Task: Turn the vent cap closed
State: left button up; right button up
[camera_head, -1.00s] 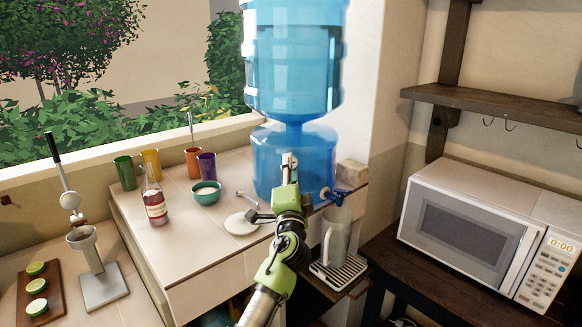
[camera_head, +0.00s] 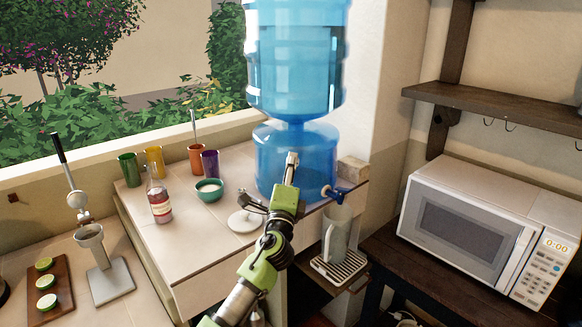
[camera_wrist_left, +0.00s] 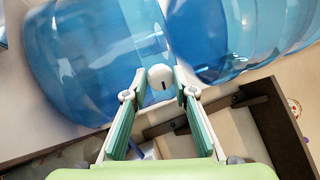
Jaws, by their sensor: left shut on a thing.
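The vent cap (camera_wrist_left: 160,77) is a small white round knob with a dark slot, seen against the blue water jug (camera_wrist_left: 85,60) in the left wrist view. My left gripper (camera_wrist_left: 157,90) has one finger on each side of the cap and is shut on it. In the head view my left gripper (camera_head: 290,165) is in front of the lower blue part of the water dispenser (camera_head: 312,150), and the cap is hard to make out there. My right gripper is not in view.
A blue tap (camera_head: 335,194) and a grey-green pitcher (camera_head: 337,232) on a drip tray (camera_head: 340,267) are right of my left arm. A white lid (camera_head: 244,222), green bowl (camera_head: 208,190) and bottle (camera_head: 160,203) stand left. The microwave (camera_head: 470,225) is far right.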

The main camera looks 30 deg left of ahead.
pick_arm(q)
jog(key=shift+a+r, duration=0.1)
jog(key=shift+r, duration=0.2)
jog(key=o, duration=1.1)
jog(key=shift+c, duration=0.2)
jog(key=shift+w+f, duration=0.1)
jog(key=shift+f, duration=0.1)
jog(key=v, duration=1.2)
jog(key=shift+a, duration=0.1)
